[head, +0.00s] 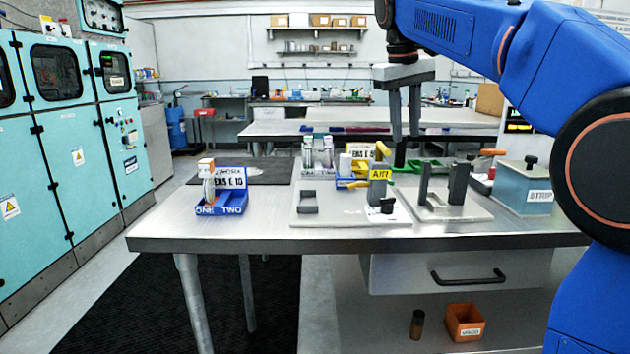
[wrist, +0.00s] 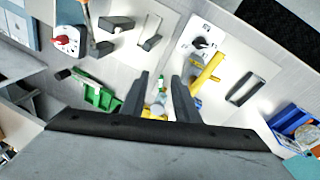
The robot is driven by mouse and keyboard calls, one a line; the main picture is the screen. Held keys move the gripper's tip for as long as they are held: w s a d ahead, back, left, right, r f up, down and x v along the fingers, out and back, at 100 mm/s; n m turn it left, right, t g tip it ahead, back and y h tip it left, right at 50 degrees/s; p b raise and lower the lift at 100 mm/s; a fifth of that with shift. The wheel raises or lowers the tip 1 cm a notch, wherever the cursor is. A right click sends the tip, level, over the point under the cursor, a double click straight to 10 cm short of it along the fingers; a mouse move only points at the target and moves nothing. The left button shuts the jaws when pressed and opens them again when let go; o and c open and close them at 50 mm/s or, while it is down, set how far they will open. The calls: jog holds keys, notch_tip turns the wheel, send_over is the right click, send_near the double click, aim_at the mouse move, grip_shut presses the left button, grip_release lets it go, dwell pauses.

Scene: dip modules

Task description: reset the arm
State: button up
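My arm (head: 460,25) is blue and reaches in from the right in the head view. My gripper (head: 405,112) hangs over the back of the steel workbench (head: 270,238), pointing down. Its two grey fingers are apart, with nothing between them. In the wrist view the fingers (wrist: 160,95) also stand apart. A green holder and some vials show below and beyond them.
A blue ONE/TWO tray (head: 222,210) stands at the bench's left. A plate with a yellow AIR handle (head: 379,172), a plate with two dark uprights (head: 456,185) and a TRIP box (head: 523,190) stand rightward. An orange bin (head: 465,322) is below.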

jog(key=s+d+f+m+t+y, duration=0.1)
jog(key=s+d+f, duration=0.2)
jog(key=s+f, duration=1.4)
jog(key=s+d+f+m+t, duration=0.2)
jog(key=s+d+f, duration=0.2)
jog(key=s+f, duration=1.3)
jog(key=shift+d+f+y, duration=0.15)
jog(key=shift+f+y, duration=0.25)
jog(key=shift+f, duration=0.4)
jog(key=shift+o, duration=0.2)
jog(key=shift+s, duration=0.1)
